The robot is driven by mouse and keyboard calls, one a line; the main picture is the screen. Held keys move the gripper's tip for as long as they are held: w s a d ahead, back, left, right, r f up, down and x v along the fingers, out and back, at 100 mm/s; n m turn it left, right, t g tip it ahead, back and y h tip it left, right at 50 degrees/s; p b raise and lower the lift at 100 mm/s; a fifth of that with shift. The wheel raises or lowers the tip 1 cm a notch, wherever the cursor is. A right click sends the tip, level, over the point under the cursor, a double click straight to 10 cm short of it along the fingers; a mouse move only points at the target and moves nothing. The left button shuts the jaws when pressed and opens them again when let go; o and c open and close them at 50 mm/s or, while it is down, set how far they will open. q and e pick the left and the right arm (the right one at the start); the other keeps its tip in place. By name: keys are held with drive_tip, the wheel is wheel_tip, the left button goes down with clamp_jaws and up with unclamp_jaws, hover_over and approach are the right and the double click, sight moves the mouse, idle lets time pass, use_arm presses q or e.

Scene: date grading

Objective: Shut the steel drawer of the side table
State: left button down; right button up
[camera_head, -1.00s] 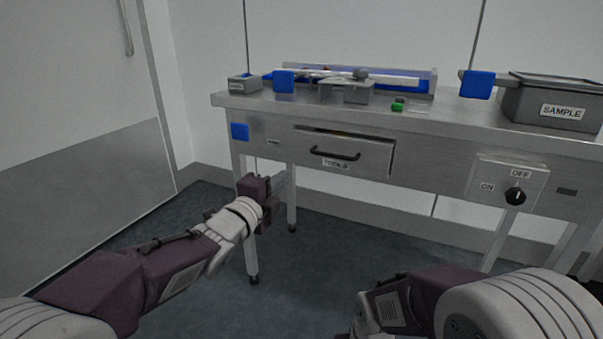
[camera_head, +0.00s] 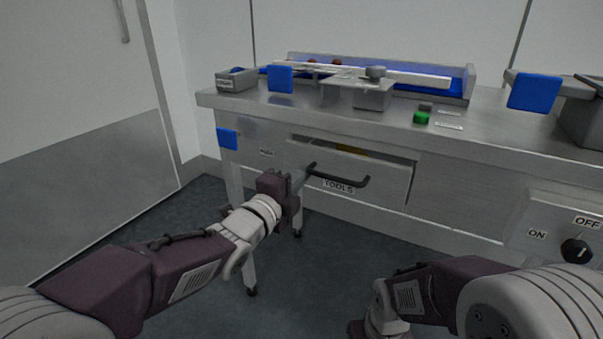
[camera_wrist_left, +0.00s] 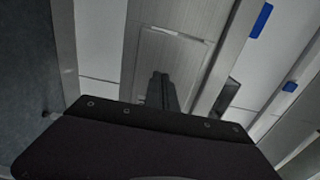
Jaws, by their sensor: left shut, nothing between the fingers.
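The steel drawer (camera_head: 385,182) of the side table (camera_head: 470,137) stands partly open, with a dark gap above its front and something yellow inside. It has a black bar handle (camera_head: 342,181) and a TOOLS label. My left gripper (camera_head: 309,171) is shut and empty, its fingertips at the left end of the handle; I cannot tell whether they touch. In the left wrist view the shut fingers (camera_wrist_left: 160,90) point toward a grey steel panel. My right arm shows at the lower right, but its gripper is not in view.
On the table stand a small grey bin (camera_head: 237,80), a blue-lined conveyor tray (camera_head: 465,85), a grey stand (camera_head: 372,93) and a green button (camera_head: 421,118). An ON/OFF knob (camera_head: 575,250) is at the right. The floor left of the table is clear.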

idle(0.3)
use_arm(q)
drive_tip(key=x, duration=0.3)
drive_tip(key=shift+w+d+r, duration=0.15)
drive_tip(key=shift+w, duration=0.05)
drive_tip(key=shift+r, duration=0.15)
